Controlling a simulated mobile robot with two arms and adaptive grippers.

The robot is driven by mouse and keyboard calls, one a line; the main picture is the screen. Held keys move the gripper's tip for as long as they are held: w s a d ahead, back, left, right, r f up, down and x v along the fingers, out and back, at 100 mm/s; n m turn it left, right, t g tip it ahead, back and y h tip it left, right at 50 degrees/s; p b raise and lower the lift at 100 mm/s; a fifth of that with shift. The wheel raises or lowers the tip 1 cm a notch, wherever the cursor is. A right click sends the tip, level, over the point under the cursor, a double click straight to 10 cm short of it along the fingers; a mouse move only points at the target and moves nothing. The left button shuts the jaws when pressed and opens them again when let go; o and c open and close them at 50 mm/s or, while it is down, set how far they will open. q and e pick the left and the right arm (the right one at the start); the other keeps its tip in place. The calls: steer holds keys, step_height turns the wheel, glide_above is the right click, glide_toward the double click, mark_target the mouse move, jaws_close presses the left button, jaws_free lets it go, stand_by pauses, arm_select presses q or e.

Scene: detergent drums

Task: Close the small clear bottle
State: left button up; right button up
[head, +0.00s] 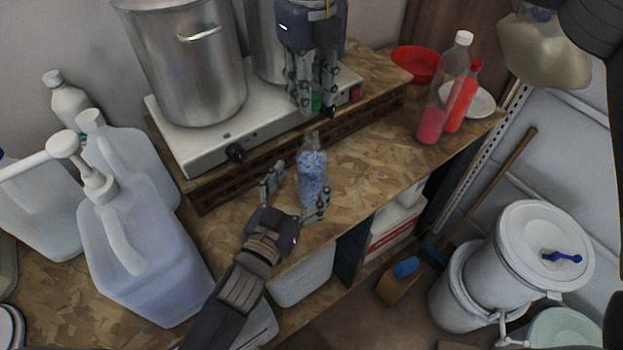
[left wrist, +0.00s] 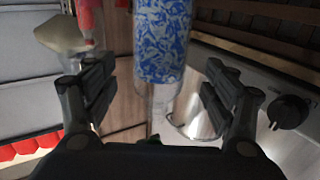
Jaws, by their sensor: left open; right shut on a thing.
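The small clear bottle (head: 312,180) with a blue-and-white pattern stands upright on the wooden bench, its narrow clear neck uncovered. My left gripper (head: 296,192) is open, with one finger on each side of the bottle's lower part. In the left wrist view the bottle (left wrist: 163,45) appears upside down between the spread fingers of the left gripper (left wrist: 158,85). My right gripper (head: 315,90) points down above and slightly behind the bottle, shut on a small green cap (head: 316,102). The cap is apart from the bottle's neck and partly hidden by the fingers.
A hot plate (head: 195,140) with a steel pot (head: 190,70) stands behind on a wooden riser. Large jugs, including a pump jug (head: 145,250), stand at left. A pink-filled bottle (head: 435,110) and a red bowl (head: 415,63) are at right. Bench between is clear.

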mark_target(313, 164)
arm_select(q)
steer(key=x, duration=0.5)
steer(key=shift+w+d, duration=0.1)
steer(key=shift+w, duration=0.25)
steer(key=shift+s, duration=0.1)
steer(key=c, duration=1.6)
steer(key=shift+c, duration=0.2)
arm_select(e)
steer(key=shift+f, duration=2.45)
